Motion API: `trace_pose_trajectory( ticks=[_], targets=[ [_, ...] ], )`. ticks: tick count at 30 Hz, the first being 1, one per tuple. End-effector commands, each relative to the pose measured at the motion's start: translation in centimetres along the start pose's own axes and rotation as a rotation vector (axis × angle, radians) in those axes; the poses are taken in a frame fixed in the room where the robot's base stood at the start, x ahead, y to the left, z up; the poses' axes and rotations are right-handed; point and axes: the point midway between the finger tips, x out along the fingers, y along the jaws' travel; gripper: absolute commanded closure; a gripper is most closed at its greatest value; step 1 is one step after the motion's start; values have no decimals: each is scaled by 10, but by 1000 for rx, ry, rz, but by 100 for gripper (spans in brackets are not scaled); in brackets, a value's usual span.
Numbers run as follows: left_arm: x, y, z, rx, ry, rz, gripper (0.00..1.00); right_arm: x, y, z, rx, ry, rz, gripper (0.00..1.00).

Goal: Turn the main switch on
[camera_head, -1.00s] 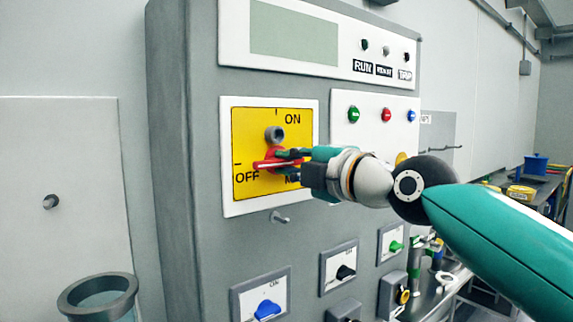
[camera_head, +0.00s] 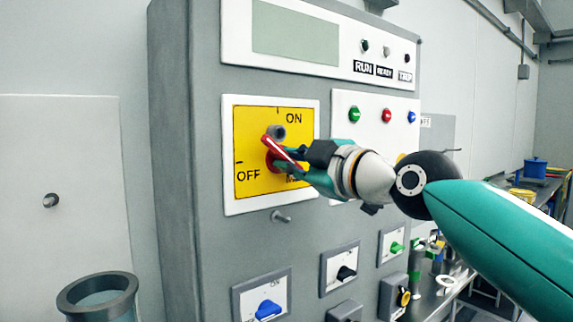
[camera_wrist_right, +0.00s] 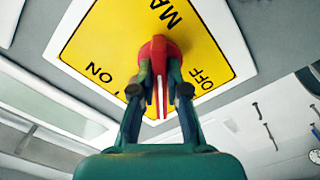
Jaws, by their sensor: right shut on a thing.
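The main switch is a red rotary handle (camera_head: 286,152) on a yellow plate (camera_head: 246,124) marked ON at the top and OFF at the left. The handle is tilted, its upper end leaning left, between the OFF and ON marks. My right gripper (camera_head: 294,160) is shut on the handle, one finger on each side. The right wrist view shows the red handle (camera_wrist_right: 159,62) between the fingers of the gripper (camera_wrist_right: 160,92). The fingers hide part of the handle and part of the lettering. My left gripper is not in view.
Green, red and blue buttons (camera_head: 387,115) are on a white panel to the right. Smaller knobs, such as a blue one (camera_head: 268,310), are below. A round dark-rimmed vessel (camera_head: 98,291) stands at lower left.

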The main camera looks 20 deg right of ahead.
Motion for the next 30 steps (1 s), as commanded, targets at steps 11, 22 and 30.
trace_pose_trajectory(
  ticks=[11, 22, 30],
  targets=[
    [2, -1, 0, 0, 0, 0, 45, 3, -8, 4, 357, -14, -18, 100],
    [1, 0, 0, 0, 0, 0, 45, 3, -8, 4, 685, -16, -16, 100],
    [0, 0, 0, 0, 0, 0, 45, 3, -8, 4, 840, -17, -15, 100]
  ],
)
